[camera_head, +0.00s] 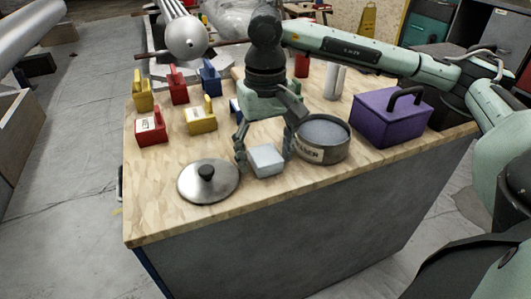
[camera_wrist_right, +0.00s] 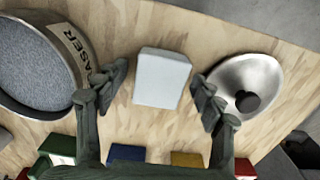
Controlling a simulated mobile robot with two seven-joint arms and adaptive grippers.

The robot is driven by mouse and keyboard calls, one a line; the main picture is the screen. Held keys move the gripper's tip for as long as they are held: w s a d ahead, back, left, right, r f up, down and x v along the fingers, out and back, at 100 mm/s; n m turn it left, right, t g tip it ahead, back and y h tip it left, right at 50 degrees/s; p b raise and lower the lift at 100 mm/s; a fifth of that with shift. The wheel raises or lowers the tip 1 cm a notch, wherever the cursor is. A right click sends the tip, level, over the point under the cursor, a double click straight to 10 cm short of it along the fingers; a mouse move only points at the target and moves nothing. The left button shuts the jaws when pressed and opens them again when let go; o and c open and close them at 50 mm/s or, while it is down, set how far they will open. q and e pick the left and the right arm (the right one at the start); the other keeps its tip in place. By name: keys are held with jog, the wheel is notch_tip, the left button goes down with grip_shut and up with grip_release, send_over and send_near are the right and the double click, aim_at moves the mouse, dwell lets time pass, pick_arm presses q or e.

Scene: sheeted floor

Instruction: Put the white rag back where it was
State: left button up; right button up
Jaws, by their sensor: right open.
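The white rag (camera_head: 266,161) looks like a small, pale, folded block. It lies on the wooden tabletop near the front edge, between a round lid and a round pot. My right gripper (camera_head: 264,156) is open and points down over it, one finger on each side. In the right wrist view the rag (camera_wrist_right: 162,78) lies between the open fingertips of the right gripper (camera_wrist_right: 160,82), with gaps on both sides. My left gripper is not in view.
The metal lid (camera_head: 208,181) with a black knob is left of the rag. The grey-filled pot (camera_head: 322,138) is close on its right. A purple box (camera_head: 391,117) stands farther right. Several red, yellow and blue holders, including a yellow one (camera_head: 201,121), stand at the back left.

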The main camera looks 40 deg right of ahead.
aim_at(265, 154)
jog(key=shift+r+p, duration=0.25)
jog(key=shift+p, duration=0.05)
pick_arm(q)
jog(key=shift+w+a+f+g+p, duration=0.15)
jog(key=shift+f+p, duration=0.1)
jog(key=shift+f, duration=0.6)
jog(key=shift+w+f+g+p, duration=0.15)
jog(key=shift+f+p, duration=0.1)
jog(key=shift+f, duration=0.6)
pick_arm(e)
notch_tip(265, 154, up, 12)
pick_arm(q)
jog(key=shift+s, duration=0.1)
pick_arm(e)
jog(key=shift+f, duration=0.15)
